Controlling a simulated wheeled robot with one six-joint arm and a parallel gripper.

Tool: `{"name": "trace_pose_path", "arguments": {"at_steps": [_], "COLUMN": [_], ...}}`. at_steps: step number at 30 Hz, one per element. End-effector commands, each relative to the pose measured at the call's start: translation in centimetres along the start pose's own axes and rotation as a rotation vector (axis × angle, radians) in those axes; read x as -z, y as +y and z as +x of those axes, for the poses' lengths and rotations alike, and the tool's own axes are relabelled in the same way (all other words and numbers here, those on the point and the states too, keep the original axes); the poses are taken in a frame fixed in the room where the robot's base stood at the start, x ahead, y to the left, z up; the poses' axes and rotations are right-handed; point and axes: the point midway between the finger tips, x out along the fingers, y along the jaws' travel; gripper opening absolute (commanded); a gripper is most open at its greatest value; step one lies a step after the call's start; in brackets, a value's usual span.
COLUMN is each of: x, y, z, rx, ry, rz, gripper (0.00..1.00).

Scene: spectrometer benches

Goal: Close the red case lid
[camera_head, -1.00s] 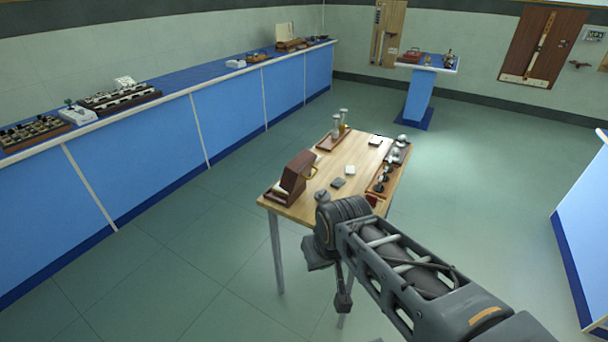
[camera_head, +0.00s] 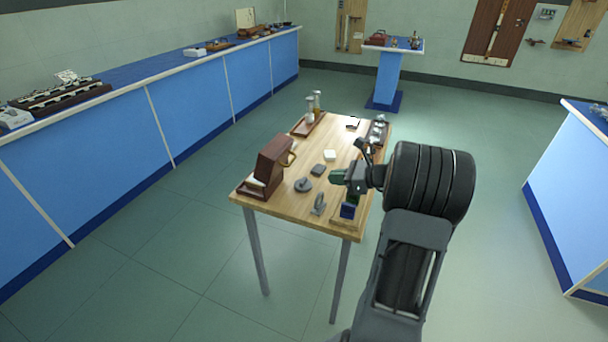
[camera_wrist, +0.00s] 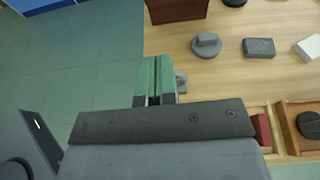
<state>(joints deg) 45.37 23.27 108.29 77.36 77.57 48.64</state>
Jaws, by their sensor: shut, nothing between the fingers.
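A red-brown case (camera_head: 272,168) stands at the left end of the wooden table, its lid raised and tilted. A brass-coloured handle shows on the lid's right side. In the wrist view the edge of a dark red-brown body, likely the case (camera_wrist: 176,10), shows at the top. My gripper (camera_head: 336,177) is over the right part of the table, apart from the case and to its right. In the wrist view its green fingers (camera_wrist: 156,78) are together with nothing between them. The inside of the case is mostly hidden in the head view.
On the wooden table (camera_head: 240,196), a round grey piece (camera_head: 303,185), a dark block (camera_head: 318,170) and a white block (camera_head: 330,155) lie between case and gripper. A tray with upright cylinders (camera_head: 309,120) stands behind. A blue-fronted bench (camera_head: 120,155) runs along the left wall.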

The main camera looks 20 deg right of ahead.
Motion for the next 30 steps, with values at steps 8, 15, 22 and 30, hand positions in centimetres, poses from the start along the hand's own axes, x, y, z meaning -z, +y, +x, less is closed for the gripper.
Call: {"name": "trace_pose_path", "arguments": {"at_steps": [8,15,22,30], "x": [0.4,0.2,-1.1,-2.5], "y": [-1.1,-1.2,-1.4,-1.5], "z": [2.6,7.3,10.3,11.8], "rx": [0.028,0.027,0.03,0.031], "ry": [-0.036,-0.033,-0.033,-0.032], "rz": [0.047,0.045,0.041,0.043], "gripper": [0.0,0.0,0.0,0.0]}}
